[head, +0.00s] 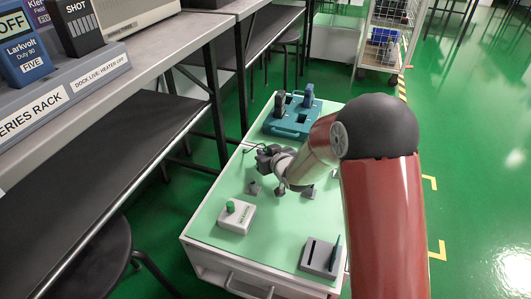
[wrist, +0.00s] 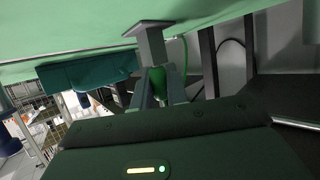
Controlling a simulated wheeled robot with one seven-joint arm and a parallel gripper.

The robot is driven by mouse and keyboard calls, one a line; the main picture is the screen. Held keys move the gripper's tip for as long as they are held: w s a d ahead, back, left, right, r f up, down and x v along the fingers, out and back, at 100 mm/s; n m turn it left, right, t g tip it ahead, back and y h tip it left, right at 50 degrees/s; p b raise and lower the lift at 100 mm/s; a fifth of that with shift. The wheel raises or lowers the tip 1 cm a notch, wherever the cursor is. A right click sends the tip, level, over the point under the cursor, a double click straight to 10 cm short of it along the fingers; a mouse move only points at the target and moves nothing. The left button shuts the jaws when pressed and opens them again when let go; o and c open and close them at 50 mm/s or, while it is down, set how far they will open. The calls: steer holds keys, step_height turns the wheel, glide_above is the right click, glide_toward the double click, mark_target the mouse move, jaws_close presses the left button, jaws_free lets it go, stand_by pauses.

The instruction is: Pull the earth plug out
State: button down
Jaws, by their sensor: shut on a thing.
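The earth plug (wrist: 158,82) shows in the wrist view as a green piece between the two grey fingers of my gripper (wrist: 160,88). The gripper is shut on it. A green cable (wrist: 184,55) runs close beside it. A small grey block (wrist: 153,38) is just beyond the fingertips, against the green cart top. I cannot tell whether the plug is still seated in a socket. In the head view my gripper (head: 268,156) is low over the middle of the cart, and the plug is not clearly visible there.
The cart (head: 205,222) carries a teal tray (head: 285,127) with dark testers at the back. At the front are a pale box (head: 236,221) with a green knob and a grey slotted block (head: 316,260) with a pen-like stick. A workbench (head: 150,62) stands at left; floor is clear at right.

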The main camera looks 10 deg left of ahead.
steer(key=shift+r, duration=0.1)
steer(key=shift+r+p, duration=1.55)
steer(key=shift+r, duration=1.65)
